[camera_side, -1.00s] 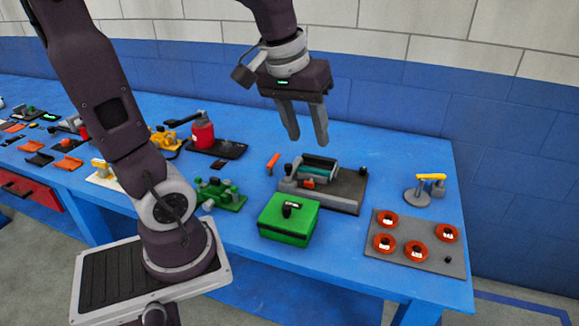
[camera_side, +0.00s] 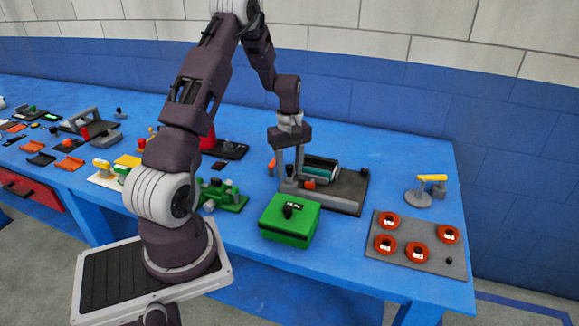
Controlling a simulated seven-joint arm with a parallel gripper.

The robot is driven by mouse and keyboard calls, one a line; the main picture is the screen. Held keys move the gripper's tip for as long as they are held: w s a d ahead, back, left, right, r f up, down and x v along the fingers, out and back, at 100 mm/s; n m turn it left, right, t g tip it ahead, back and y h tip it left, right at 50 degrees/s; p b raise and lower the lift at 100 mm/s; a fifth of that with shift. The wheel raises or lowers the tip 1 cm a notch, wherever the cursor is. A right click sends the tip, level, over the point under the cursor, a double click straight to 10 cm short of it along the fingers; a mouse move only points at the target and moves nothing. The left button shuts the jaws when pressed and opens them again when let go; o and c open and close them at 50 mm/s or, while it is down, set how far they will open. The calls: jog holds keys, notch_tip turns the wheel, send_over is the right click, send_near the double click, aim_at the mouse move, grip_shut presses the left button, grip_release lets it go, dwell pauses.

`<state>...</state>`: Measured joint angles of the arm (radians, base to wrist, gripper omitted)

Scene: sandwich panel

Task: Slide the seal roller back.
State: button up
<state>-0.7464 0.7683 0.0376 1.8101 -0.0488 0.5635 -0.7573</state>
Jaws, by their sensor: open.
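The seal roller device stands on the blue table, right of centre in the side view. It has a dark base plate (camera_side: 348,192) with a grey front rail and a teal roller (camera_side: 318,172) in a grey frame. A small black knob (camera_side: 288,170) stands at its left end, and an orange piece (camera_side: 309,184) sits at the front of the frame. My gripper (camera_side: 289,174) points down over the left end, open, with one finger on each side of the black knob. I cannot tell whether either finger touches it. The fingers partly hide the device's left end.
A green box (camera_side: 290,220) with a black handle sits close in front of the device. A grey plate (camera_side: 402,258) with several orange rings lies to the right. A yellow-topped stand (camera_side: 428,188) is behind that plate. A green fixture (camera_side: 222,195) stands to the left.

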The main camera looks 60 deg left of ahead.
grip_shut()
dwell(1.4)
